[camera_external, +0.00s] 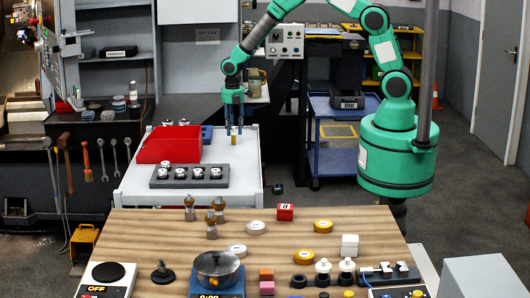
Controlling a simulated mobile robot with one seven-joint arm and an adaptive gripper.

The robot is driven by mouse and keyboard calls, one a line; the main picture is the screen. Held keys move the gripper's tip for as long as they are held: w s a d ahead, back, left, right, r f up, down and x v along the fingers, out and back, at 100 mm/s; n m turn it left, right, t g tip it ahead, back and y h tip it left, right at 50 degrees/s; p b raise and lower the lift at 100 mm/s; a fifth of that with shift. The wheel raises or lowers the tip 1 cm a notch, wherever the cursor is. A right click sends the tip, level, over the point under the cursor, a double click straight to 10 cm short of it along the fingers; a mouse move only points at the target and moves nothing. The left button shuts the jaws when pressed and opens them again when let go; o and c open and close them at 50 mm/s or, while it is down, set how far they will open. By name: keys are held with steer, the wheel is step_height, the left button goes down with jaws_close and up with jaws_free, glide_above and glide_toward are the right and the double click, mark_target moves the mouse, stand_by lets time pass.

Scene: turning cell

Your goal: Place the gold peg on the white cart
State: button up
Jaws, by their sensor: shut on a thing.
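The gold peg (233,140) is a small upright yellow piece at the fingertips of my gripper (233,130). My gripper points straight down, shut on the peg, over the right half of the white cart (247,158). The peg is at or just above the cart top; I cannot tell whether it touches.
The cart's right side is clear. A wooden table (370,225) with a pot (217,268) and several small objects is in front.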

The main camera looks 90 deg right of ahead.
steer(key=shift+f, duration=0.15)
steer(key=o, duration=1.3)
steer(key=shift+o, duration=0.2)
step_height(320, 180, up, 12)
steer(key=shift+r, duration=0.2)
